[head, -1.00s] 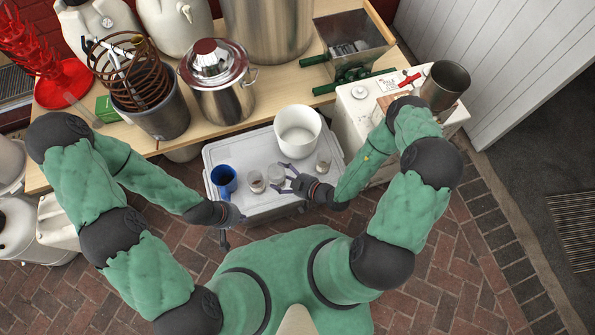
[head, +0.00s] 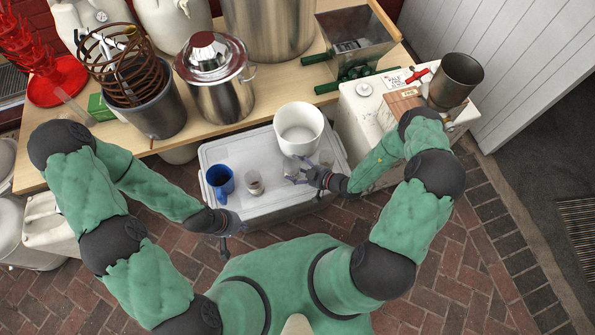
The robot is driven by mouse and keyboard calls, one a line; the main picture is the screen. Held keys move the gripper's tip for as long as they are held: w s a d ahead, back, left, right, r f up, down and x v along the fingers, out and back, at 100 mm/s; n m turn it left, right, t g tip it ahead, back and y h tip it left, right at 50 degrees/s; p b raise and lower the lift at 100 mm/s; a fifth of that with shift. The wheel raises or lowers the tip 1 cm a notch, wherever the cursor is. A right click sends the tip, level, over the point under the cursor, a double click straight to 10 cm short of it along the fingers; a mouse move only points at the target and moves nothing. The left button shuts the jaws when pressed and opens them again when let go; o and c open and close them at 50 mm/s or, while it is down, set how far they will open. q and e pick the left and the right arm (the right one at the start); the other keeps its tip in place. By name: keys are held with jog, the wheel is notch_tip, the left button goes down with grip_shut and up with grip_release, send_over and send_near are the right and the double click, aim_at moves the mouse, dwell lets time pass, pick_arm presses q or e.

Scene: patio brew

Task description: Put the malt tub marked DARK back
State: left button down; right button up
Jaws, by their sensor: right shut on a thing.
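Small clear tubs with contents stand on the grey cooler lid (head: 228,150). One tub (head: 254,184) sits beside the blue mug, and another tub (head: 326,158) sits to the right. My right gripper (head: 291,174) is shut on a third clear tub (head: 290,164), just in front of the white bucket. I cannot tell whether this tub is lifted clear of the lid. No tub's marking is readable, so I cannot tell which is DARK. My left gripper (head: 232,235) is empty at the cooler's front edge, its fingers apart.
A blue mug (head: 220,181) and a white bucket (head: 299,128) stand on the cooler. Behind is a wooden bench (head: 275,92) with a steel pot (head: 222,98) and grain mill (head: 355,38). A white box (head: 362,118) at right carries a steel cup (head: 456,80).

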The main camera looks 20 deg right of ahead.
jog(key=shift+f, duration=0.45)
pick_arm(q)
jog(key=shift+f, duration=0.25)
pick_arm(e)
jog(key=shift+r, duration=0.1)
jog(key=o, duration=1.1)
pick_arm(q)
jog(key=shift+f, duration=0.1)
